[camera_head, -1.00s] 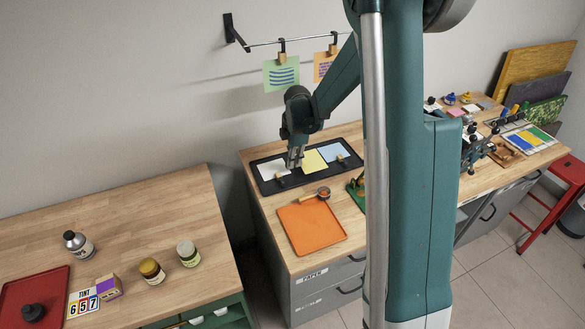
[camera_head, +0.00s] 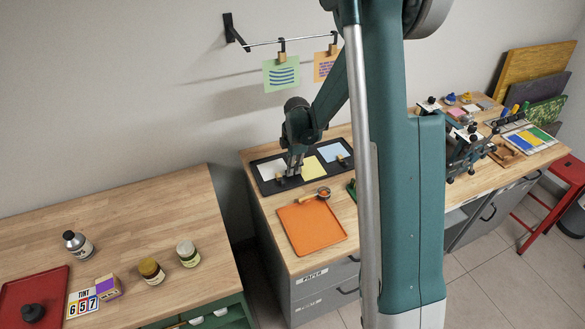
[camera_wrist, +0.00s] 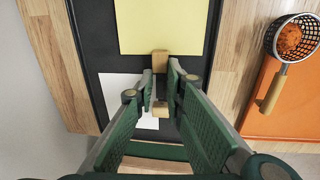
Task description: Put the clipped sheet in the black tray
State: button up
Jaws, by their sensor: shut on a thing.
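The black tray (camera_head: 264,185) lies on the wooden bench against the wall. My gripper (camera_head: 294,173) is low over it and shut on the wooden clip (camera_wrist: 160,62) at the edge of a yellow sheet (camera_head: 314,170). The yellow sheet (camera_wrist: 175,25) looks flat over the tray's middle, between a white sheet (camera_head: 270,168) and a light blue sheet (camera_head: 333,152). I cannot tell whether it touches the tray floor. Another wooden clip (camera_wrist: 161,109) on the white sheet (camera_wrist: 120,87) shows between my fingers in the wrist view.
An orange tray (camera_head: 311,227) lies in front of the black tray, with a small strainer (camera_head: 323,193) at its far edge. A green clipped sheet (camera_head: 281,74) and an orange one (camera_head: 324,66) hang from a wall rail. The left bench holds several bottles and jars.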

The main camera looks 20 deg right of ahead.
jog(key=o, duration=0.7)
jog(key=shift+s+r, duration=0.25)
jog(key=shift+r, duration=1.6)
jog(key=shift+s+r, duration=0.2)
jog(key=shift+r, duration=1.65)
